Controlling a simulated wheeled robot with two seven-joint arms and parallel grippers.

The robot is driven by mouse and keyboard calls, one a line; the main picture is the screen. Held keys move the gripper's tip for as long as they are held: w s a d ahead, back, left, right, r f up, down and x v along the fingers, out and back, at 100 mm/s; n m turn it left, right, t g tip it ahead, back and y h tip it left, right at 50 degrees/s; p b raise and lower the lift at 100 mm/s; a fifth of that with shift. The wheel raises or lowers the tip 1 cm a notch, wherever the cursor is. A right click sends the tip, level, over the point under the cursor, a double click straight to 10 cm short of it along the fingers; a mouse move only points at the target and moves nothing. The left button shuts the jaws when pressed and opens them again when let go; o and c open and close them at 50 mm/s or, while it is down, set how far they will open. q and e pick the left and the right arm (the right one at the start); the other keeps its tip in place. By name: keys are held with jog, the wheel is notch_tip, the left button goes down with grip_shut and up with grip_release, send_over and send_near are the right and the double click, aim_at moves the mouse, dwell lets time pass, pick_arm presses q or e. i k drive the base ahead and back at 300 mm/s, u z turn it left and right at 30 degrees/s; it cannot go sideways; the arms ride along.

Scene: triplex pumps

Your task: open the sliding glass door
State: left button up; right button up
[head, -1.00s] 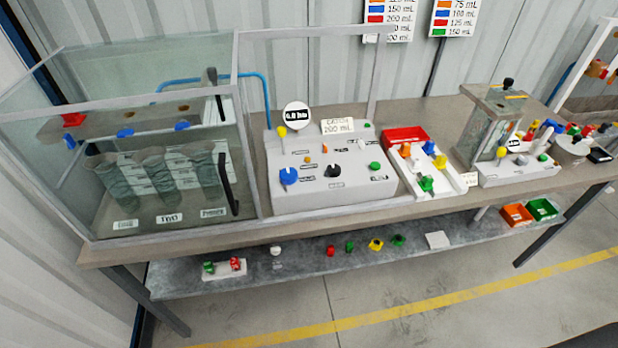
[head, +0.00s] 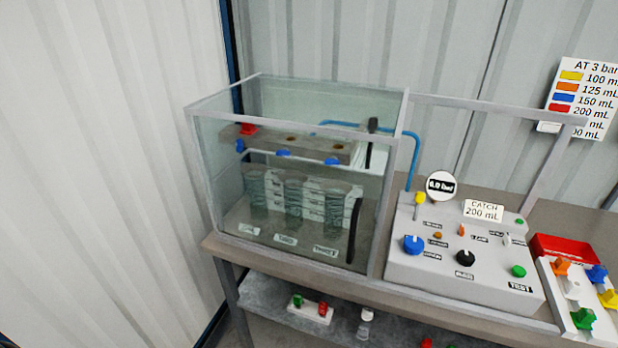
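The glass case (head: 205,165) stands at the left end of the bench, with a grey frame. Its front is covered by a glass door (head: 225,190) with a black vertical handle (head: 353,230) near the right edge. A second black handle (head: 371,145) shows higher up, behind the front glass. Inside are several ribbed clear cylinders (head: 293,200) on a labelled base, below a grey bar with red and blue parts (head: 290,147). An open grey frame (head: 490,105) extends right from the case, around the control box. Neither gripper is in view.
The control box (head: 455,270) with coloured knobs and a gauge (head: 440,186) stands right of the case. A red tray (head: 570,247) and a board of coloured parts (head: 585,310) are further right. A lower shelf (head: 265,298) holds small parts. A corrugated wall stands close at left.

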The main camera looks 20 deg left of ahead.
aim_at(395, 141)
jog(key=u, duration=2.05)
jog(key=k, duration=1.35)
jog(key=z, duration=2.05)
jog(key=i, duration=0.5)
jog(key=z, duration=0.05)
